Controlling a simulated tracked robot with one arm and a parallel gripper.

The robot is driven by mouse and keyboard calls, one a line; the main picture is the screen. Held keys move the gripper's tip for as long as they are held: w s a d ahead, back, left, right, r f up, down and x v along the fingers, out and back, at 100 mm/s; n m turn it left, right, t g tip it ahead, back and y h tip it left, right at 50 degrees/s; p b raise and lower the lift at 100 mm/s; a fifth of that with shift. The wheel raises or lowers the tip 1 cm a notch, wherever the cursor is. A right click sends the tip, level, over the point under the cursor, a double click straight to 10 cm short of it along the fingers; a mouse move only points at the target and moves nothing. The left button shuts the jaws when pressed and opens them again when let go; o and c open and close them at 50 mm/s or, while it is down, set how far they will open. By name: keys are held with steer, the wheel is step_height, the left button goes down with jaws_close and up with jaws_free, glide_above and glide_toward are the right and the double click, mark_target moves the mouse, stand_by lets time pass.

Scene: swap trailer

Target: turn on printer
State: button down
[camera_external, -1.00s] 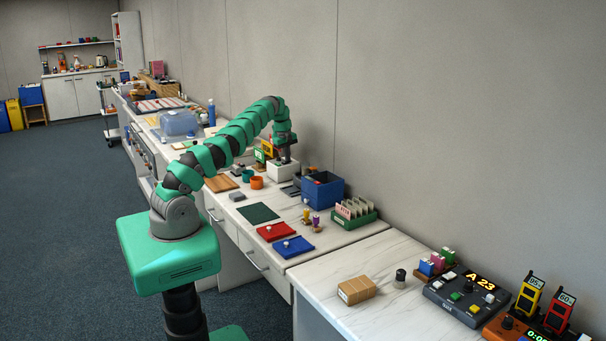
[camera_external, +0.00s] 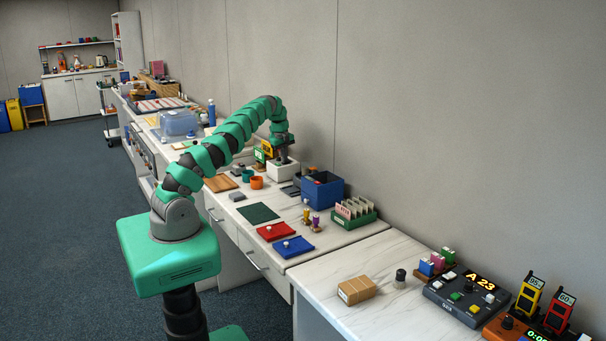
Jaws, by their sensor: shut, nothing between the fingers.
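A small white box-shaped device (camera_external: 283,172), which looks like the printer, stands on the counter near the wall. My gripper (camera_external: 285,160) is shut and empty, pointing down at the top of this device. It looks in contact with the top or just above it; I cannot tell which. Any button or light on the device is hidden by my gripper or too small to make out.
A yellow-framed green display (camera_external: 262,153) stands just left of the device. A blue bin (camera_external: 322,190) is to its right, and orange (camera_external: 257,182) and green cups are in front. A green card rack (camera_external: 354,215) stands farther right. The floor at left is clear.

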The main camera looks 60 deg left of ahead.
step_height(320, 180, up, 14)
steer(key=s+p, duration=0.1)
steer(key=shift+s+p, duration=0.4)
stand_by(0.3)
steer(key=shift+f, duration=0.15)
steer(key=shift+w, duration=0.1)
steer(key=shift+w+p, duration=0.4)
steer(key=shift+w, duration=0.25)
